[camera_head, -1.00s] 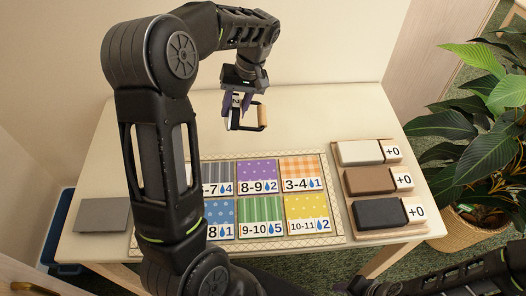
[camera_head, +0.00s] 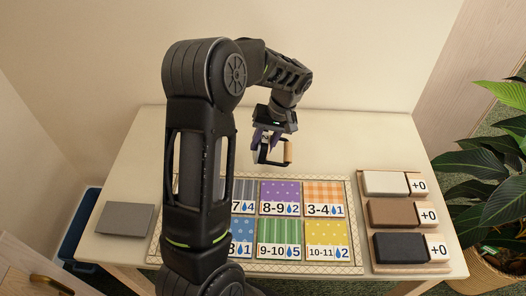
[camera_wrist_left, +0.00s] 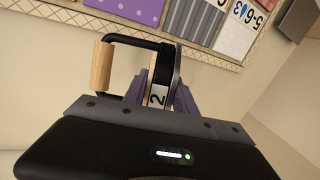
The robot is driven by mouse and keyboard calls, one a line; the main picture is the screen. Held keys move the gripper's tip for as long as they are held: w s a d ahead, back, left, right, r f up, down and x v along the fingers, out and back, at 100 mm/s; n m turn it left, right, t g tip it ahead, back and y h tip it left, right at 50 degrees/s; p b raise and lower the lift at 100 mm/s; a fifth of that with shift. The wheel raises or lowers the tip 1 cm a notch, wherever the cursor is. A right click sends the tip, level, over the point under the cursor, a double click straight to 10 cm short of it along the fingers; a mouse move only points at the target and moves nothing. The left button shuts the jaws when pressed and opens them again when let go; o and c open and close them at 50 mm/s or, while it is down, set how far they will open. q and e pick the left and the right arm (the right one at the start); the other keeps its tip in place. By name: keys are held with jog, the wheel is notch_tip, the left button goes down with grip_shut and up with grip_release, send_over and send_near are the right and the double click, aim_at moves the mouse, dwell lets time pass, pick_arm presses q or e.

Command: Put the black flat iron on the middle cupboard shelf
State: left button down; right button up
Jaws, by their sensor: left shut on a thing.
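My left gripper (camera_head: 264,146) is shut on the black flat iron (camera_head: 288,151) above the back part of the table. The iron has a black bracket and a pale wooden grip. In the left wrist view the purple fingers (camera_wrist_left: 160,95) close around its narrow body, which bears a label with a 2, and the wooden grip (camera_wrist_left: 101,66) sticks out to the left. The iron appears held on edge, clear of the table; the fingers hide part of it. The cupboard's middle shelf is not recognisable in either view. My right gripper is out of view.
The cream table (camera_head: 330,125) holds a patterned card board (camera_head: 352,245), a grey plate (camera_head: 125,219) and a rack with white, brown and black blocks (camera_head: 399,247). A plant (camera_head: 490,190) stands right. A door with a brass handle (camera_head: 38,281) is lower left.

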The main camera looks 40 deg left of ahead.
pick_arm(q)
jog(key=shift+f, duration=1.85)
jog(key=shift+f, duration=0.1)
jog(key=c, duration=1)
grip_release()
jog(key=v, duration=1.2)
jog(key=shift+o, duration=0.3)
